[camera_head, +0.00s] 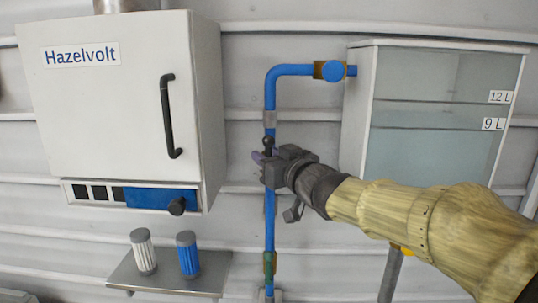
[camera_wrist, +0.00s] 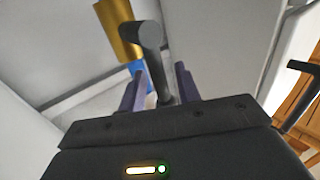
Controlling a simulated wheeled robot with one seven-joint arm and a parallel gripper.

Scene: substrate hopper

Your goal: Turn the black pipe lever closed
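The black pipe lever (camera_head: 267,143) shows as a dark knob by the vertical blue pipe (camera_head: 269,215) in the head view, partly hidden by my gripper. In the wrist view the lever (camera_wrist: 152,38) is a dark grey bar with a rounded end, reaching down between the fingers. My gripper (camera_head: 262,157) is at the pipe, its purple fingertips beside the lever. In the wrist view my gripper (camera_wrist: 160,88) is open, with one finger on each side of the lever and a visible gap to each. A brass fitting (camera_wrist: 118,28) sits behind the lever.
A white Hazelvolt cabinet (camera_head: 100,110) with a black handle stands left of the pipe. A clear tank (camera_head: 435,120) marked 12 L and 9 L is on the right. A shelf (camera_head: 205,275) below the cabinet holds a white filter (camera_head: 143,252) and a blue filter (camera_head: 188,255).

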